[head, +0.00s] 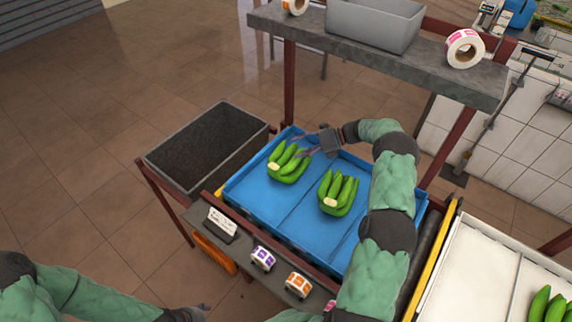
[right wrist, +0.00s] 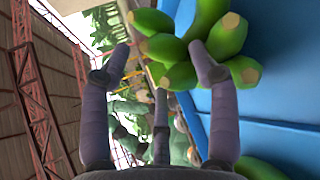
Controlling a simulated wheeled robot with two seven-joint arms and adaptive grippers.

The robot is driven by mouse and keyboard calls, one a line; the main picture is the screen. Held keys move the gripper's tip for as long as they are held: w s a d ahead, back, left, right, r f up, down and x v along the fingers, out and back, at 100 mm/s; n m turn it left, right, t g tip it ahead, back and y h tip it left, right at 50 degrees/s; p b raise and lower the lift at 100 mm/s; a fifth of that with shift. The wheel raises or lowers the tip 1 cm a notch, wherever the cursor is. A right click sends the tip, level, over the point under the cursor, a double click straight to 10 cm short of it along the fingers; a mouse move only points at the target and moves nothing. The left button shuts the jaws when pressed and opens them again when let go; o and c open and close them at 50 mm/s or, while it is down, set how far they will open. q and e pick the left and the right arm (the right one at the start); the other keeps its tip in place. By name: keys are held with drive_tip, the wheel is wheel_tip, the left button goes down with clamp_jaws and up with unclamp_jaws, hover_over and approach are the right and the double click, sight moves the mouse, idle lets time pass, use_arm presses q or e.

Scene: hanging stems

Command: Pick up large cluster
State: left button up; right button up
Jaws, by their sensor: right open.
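Two green banana clusters lie in a blue tray (head: 305,218). The left cluster (head: 287,163) is near the tray's far left corner. The other cluster (head: 338,192) lies right of it and closer to me; the two look similar in size. My right gripper (head: 304,145) is open and empty, at the far right side of the left cluster. In the right wrist view, the right gripper's fingers (right wrist: 160,62) spread before green banana tips (right wrist: 180,48); contact is unclear. My left gripper (head: 190,313) is at the bottom edge, small and partly cut off.
A dark empty bin (head: 207,145) stands left of the tray. A grey shelf (head: 385,58) with a grey box (head: 374,24) and a tape roll (head: 465,48) spans above. Label rolls (head: 262,258) sit at the front. A white tray (head: 482,262) at right holds more bananas (head: 546,305).

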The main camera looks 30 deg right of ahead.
sight(288, 150)
drive_tip(key=x, duration=0.4)
drive_tip(key=shift+a+b, duration=0.15)
drive_tip(key=shift+b, duration=0.15)
clamp_jaws()
drive_tip(key=shift+r, duration=0.1)
drive_tip(key=shift+r, duration=0.1)
drive_tip(key=shift+w+r, duration=0.1)
drive_tip(key=shift+r, duration=0.15)
wheel_tip(288, 150, up, 2)
drive_tip(key=shift+r+p, duration=0.15)
drive_tip(key=shift+p, duration=0.35)
drive_tip(key=s+a+r+p, duration=0.3)
drive_tip(key=s+a+r, duration=0.5)
drive_tip(key=s+r, duration=0.2)
drive_tip(key=shift+s+a, duration=0.4)
drive_tip(key=shift+s, duration=0.05)
